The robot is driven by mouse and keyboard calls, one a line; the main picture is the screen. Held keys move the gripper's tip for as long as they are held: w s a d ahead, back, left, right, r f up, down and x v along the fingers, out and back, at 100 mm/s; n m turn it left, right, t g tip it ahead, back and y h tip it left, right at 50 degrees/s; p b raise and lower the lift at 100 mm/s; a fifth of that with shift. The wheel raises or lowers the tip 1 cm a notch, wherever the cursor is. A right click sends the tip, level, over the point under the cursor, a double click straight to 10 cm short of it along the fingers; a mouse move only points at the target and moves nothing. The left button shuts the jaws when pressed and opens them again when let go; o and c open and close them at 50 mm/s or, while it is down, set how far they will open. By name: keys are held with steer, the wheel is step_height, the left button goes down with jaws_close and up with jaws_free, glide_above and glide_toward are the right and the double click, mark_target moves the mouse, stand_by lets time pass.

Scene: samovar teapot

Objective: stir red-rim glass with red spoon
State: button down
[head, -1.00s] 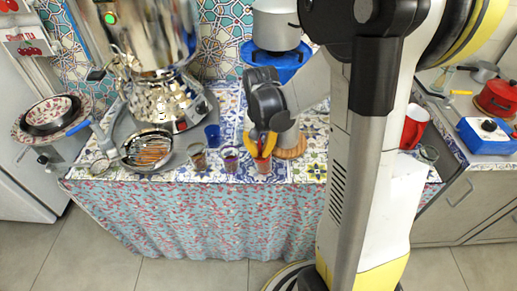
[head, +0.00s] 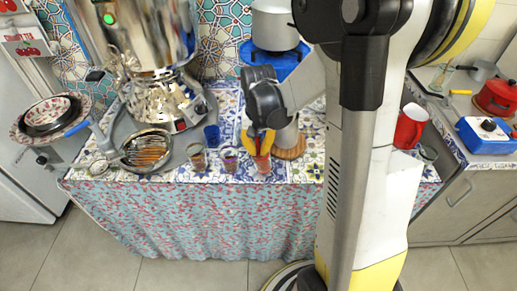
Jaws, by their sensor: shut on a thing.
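The red-rim glass (head: 263,166) stands upright at the front edge of the patterned counter, rightmost of a row of small glasses. My gripper (head: 259,145), with yellow fingers, points down just above this glass. It is shut on a thin red thing, which looks like the red spoon (head: 264,151). The spoon's lower end appears to be in or right over the glass; its tip cannot be made out. My fingers hide much of the handle.
A purple-rim glass (head: 230,160) and another glass (head: 197,158) stand close to the left, with a blue cup (head: 212,136) behind. A metal bowl (head: 148,150) and the large samovar (head: 160,98) are further left.

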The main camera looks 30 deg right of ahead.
steer(key=shift+w+a+r+p, duration=0.1)
steer(key=shift+r+p, duration=1.55)
steer(key=shift+r, duration=0.45)
steer(key=shift+w+a+r+p, duration=0.1)
steer(key=shift+r+p, duration=1.5)
steer(key=shift+r, duration=0.5)
step_height(320, 180, up, 5)
steer(key=p, duration=0.4)
steer(key=w+a+f+n, duration=0.1)
steer(key=a+f+n, duration=0.1)
steer(key=a, duration=0.4)
steer(key=w+a+f+n, duration=0.1)
steer(key=a+f+n, duration=0.2)
steer(key=a, duration=0.4)
steer(key=shift+n, duration=0.8)
